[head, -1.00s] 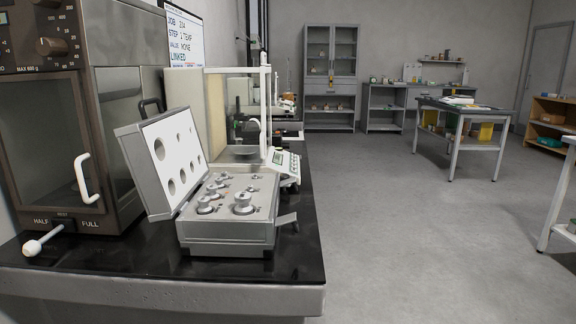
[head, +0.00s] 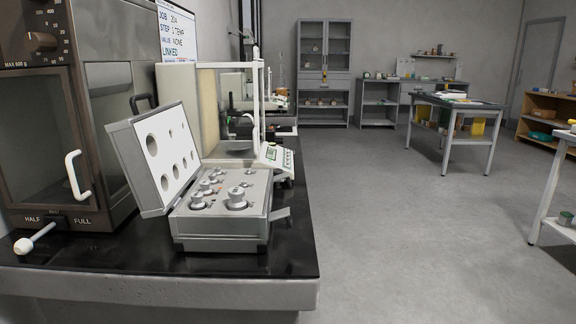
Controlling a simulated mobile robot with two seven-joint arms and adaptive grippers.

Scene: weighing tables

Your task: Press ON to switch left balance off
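A balance with a glass draft shield (head: 230,100) stands on the black bench behind an open weight case. Its sloping white control panel (head: 279,158) shows at the front right, with a small greenish display and keys too small to read. The case hides part of the balance's lower front. Another balance (head: 236,90) seems to stand farther back along the bench, mostly hidden. Neither of my grippers shows in the head view.
The open grey weight case (head: 222,243) holds several metal weights near the bench's front edge. A brown-framed mechanical balance (head: 35,140) with a white-knobbed lever (head: 24,246) stands at left. A screen (head: 178,35) hangs behind. The grey floor (head: 400,230) at right is clear.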

